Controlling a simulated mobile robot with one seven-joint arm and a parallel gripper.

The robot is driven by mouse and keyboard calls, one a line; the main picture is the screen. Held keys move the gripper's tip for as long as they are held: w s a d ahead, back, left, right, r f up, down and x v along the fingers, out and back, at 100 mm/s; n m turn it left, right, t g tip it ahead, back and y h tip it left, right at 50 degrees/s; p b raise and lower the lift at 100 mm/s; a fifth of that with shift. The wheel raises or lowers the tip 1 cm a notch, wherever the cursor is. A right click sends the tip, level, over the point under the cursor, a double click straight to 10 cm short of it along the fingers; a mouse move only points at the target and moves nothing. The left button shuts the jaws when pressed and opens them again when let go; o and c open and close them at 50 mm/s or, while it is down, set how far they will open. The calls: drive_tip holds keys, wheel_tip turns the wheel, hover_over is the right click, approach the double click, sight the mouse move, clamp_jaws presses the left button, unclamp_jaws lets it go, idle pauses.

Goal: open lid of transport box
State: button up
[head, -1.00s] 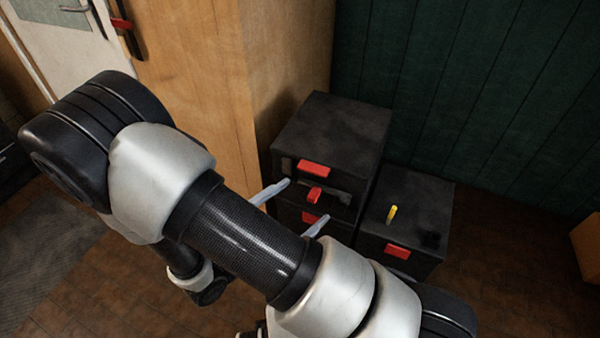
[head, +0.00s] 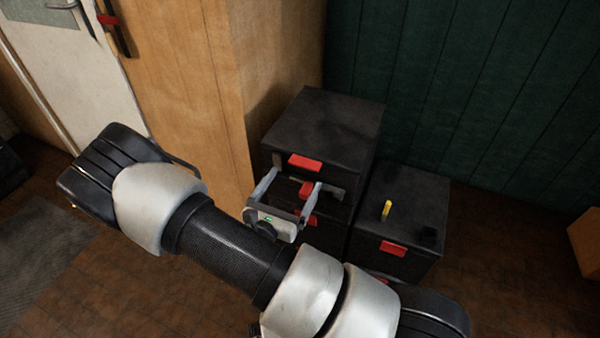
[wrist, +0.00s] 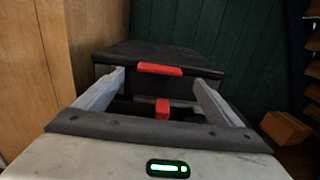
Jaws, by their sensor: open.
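A black box (head: 322,122) with a dark flat top and a red latch (head: 305,162) at its upper front edge stands at the middle. The red latch also shows in the wrist view (wrist: 160,69). Below it is a dark recess with a smaller red piece (head: 305,189), seen between my fingers in the wrist view (wrist: 162,108). My gripper (head: 294,179) is open and empty in front of this box, fingers pointing at its front. Whether the fingertips touch it I cannot tell. I cannot tell for sure which box is the transport box.
A lower black box (head: 400,215) with a red latch (head: 393,248) and a yellow upright piece (head: 386,210) stands close on the right. A wooden cabinet (head: 205,85) rises on the left. A green panelled wall (head: 450,80) is behind.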

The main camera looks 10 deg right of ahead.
sight(302, 167)
drive_tip(key=x, duration=0.5)
drive_tip(key=shift+w+b, duration=0.1)
drive_tip(key=shift+b, duration=0.2)
